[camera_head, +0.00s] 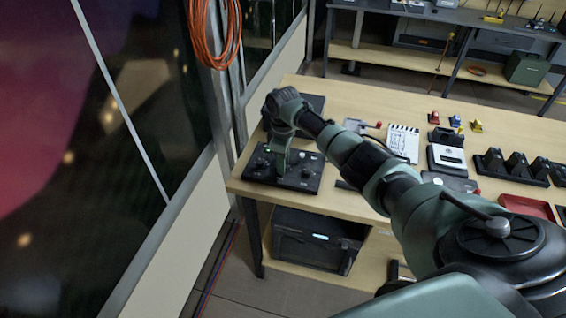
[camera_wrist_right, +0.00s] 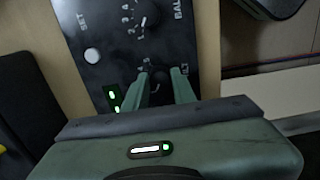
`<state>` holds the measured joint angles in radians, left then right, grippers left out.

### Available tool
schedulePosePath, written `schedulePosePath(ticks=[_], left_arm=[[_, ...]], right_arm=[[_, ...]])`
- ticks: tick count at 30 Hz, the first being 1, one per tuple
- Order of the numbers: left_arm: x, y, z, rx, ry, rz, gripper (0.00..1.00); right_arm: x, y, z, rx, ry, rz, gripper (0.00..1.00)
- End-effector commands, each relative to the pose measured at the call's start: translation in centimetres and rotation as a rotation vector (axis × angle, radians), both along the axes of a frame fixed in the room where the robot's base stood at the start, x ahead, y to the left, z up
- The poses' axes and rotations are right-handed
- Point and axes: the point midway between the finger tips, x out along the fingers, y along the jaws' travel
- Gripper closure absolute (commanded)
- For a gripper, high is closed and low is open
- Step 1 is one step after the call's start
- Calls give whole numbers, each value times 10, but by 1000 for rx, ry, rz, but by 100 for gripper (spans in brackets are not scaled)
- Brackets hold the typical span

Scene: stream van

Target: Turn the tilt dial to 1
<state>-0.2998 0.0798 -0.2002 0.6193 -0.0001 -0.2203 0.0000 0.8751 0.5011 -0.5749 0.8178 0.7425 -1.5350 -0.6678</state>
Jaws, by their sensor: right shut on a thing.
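A dark control panel (camera_head: 304,183) lies flat on the near left corner of the wooden table. My right gripper (camera_head: 280,174) points down onto it. In the right wrist view the panel (camera_wrist_right: 92,25) carries a numbered dial (camera_wrist_right: 146,18) near a label starting "BAL". My right gripper's fingers (camera_wrist_right: 160,82) stand on either side of a second, dark dial (camera_wrist_right: 158,74) and are shut on it. Its label and setting are mostly hidden by the fingers, so I cannot read whether it is the tilt dial. My left gripper is not in view.
A white button (camera_wrist_right: 92,55) marked "SET" and green lights (camera_wrist_right: 112,96) are on the panel. A clapperboard (camera_head: 403,142), a black-and-white device (camera_head: 446,158) and a red tray (camera_head: 526,207) stand farther right on the table (camera_head: 340,97). A wall edge runs close on the left.

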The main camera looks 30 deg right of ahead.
Motion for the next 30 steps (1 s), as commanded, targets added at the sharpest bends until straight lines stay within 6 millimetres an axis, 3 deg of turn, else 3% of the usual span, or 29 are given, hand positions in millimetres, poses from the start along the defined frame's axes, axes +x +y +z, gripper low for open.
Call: schedulePosePath(ticks=[17, 18, 20, 30], left_arm=[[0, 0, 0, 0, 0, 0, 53], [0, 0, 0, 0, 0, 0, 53], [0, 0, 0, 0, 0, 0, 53], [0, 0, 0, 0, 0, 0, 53]], right_arm=[[1, 0, 1, 1, -2, 36, 100], [1, 0, 1, 1, -2, 36, 71], [1, 0, 1, 1, -2, 36, 55], [1, 0, 1, 0, -1, 35, 52]])
